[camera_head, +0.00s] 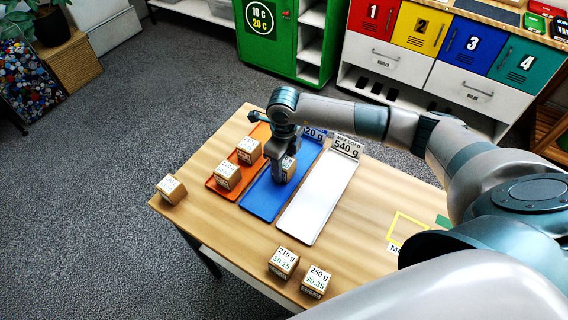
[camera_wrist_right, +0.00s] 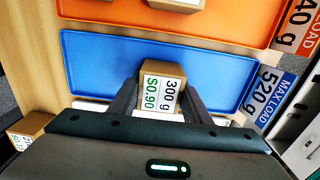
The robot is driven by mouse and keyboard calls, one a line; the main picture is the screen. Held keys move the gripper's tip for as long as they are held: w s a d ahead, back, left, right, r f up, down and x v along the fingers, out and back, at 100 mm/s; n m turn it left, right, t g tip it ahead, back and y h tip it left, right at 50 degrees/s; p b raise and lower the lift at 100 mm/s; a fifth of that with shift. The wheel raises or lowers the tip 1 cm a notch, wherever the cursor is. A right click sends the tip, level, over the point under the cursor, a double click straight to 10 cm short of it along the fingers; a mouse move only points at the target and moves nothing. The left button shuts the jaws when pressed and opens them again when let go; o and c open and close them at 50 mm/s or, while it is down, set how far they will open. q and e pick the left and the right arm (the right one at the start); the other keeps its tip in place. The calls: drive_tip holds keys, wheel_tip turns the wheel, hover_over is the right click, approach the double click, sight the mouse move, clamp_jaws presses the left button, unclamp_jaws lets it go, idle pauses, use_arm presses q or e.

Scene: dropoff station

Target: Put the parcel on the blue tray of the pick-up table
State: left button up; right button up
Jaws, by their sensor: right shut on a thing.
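The blue tray (camera_head: 264,200) lies on the wooden pick-up table (camera_head: 240,240), between an orange and a white tray. Its sign reads MAX LOAD 520 g in the right wrist view (camera_wrist_right: 270,95). My right gripper (camera_head: 284,165) points down over the blue tray, shut on a small brown parcel (camera_head: 289,170). In the right wrist view the parcel (camera_wrist_right: 162,85) sits between the two fingers, its label reading 300 g and $0.90. It is over the blue tray (camera_wrist_right: 95,65); whether it touches the tray's floor I cannot tell. My left gripper is not in view.
The orange tray (camera_head: 219,194) holds two parcels. The white tray (camera_head: 318,205), signed 540 g, is empty. One parcel (camera_head: 171,189) stands at the table's left corner; two, marked 210 g (camera_head: 283,262) and 250 g (camera_head: 315,281), stand near the front edge.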

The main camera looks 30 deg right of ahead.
sight(284, 161)
drive_tip(key=shift+f, duration=0.2)
drive_tip(key=o, duration=1.3)
drive_tip(key=shift+r, duration=0.1)
drive_tip(key=shift+r, duration=0.15)
drive_tip(key=shift+w+r+b, duration=0.1)
drive_tip(key=shift+r+b, duration=0.25)
drive_tip(key=shift+r, duration=0.1)
wheel_tip(284, 161, up, 9)
drive_tip(key=b, duration=0.4)
drive_tip(key=shift+r, duration=1.05)
